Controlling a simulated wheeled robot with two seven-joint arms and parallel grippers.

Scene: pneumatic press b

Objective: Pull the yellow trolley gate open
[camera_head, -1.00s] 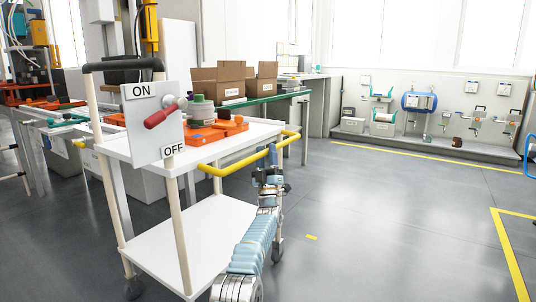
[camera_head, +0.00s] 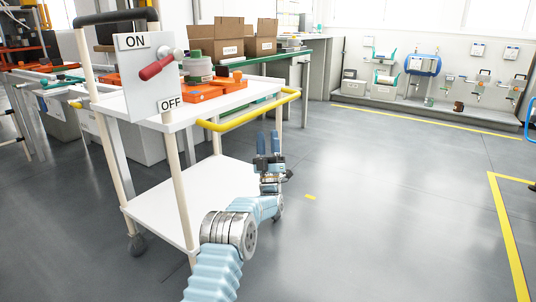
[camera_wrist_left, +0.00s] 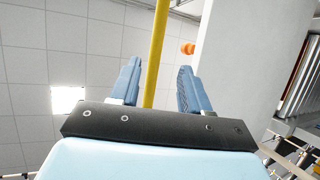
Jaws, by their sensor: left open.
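The yellow trolley gate (camera_head: 250,117) is a bent bar along the right side of the white trolley (camera_head: 215,175), spanning its two right-side posts at top-shelf height. My left gripper (camera_head: 268,134) points upward just below the bar, with its two blue fingers apart and empty. In the left wrist view the yellow bar (camera_wrist_left: 155,55) runs lengthwise through the gap between the open fingers (camera_wrist_left: 157,85). In the head view the fingertips appear a little below the bar, not touching it. My right gripper is not in view.
A white panel with ON and OFF labels and a red lever (camera_head: 157,67) is on the trolley's near end. Orange parts (camera_head: 205,92) lie on its top shelf. Cardboard boxes (camera_head: 225,40) stand on a bench behind. The floor (camera_head: 390,200) to the right is clear.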

